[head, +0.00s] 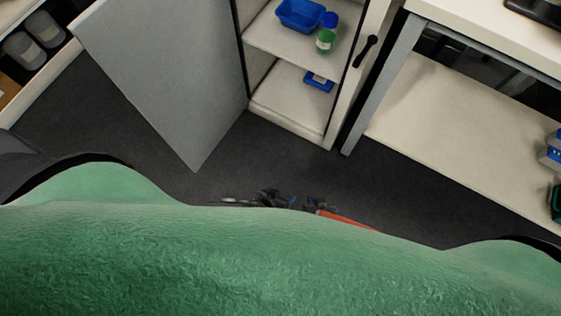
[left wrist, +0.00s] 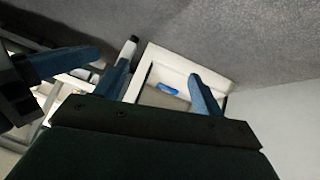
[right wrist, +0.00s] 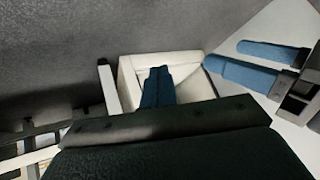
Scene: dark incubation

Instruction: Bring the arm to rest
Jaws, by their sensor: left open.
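My left gripper (left wrist: 163,62) is open in the left wrist view, with its two blue fingers apart and nothing between them. My right gripper (right wrist: 158,70) has its two blue fingers together in the right wrist view, with nothing seen between them. In the head view both grippers are small dark shapes low in the middle, partly hidden behind my green body. The left one (head: 270,197) is just left of the right one (head: 318,204). Both are close together in front of the open cabinet, apart from it.
The cabinet (head: 292,118) stands open, its grey door (head: 165,75) swung out left. Its shelves hold a blue bin (head: 299,14), a green-and-blue bottle (head: 326,40) and a small blue box (head: 319,82). A bench (head: 465,130) stands at right. Dark floor lies clear between.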

